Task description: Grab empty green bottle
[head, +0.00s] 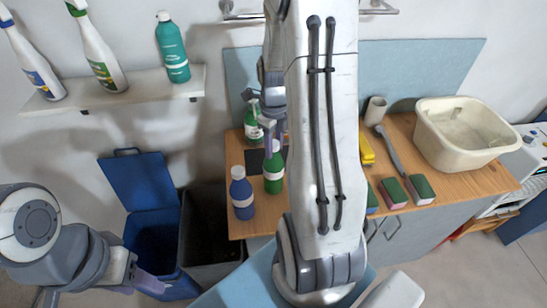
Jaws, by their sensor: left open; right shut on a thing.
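A green bottle (273,176) with a white label and pale cap stands upright on the wooden counter, beside a blue bottle (241,193). My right gripper (269,130) comes down from above and is shut at the top of the green bottle. My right arm hides part of the gripper and the bottle's right edge. Whether the bottle is lifted off the counter, and whether it is empty, I cannot tell. My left gripper (148,284) is open and empty at the lower left, in front of the bins and away from the bottles.
A green spray bottle (253,121) stands behind. An open blue bin (152,236) and dark bin (209,240) stand left. A wall shelf (130,95) holds several bottles.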

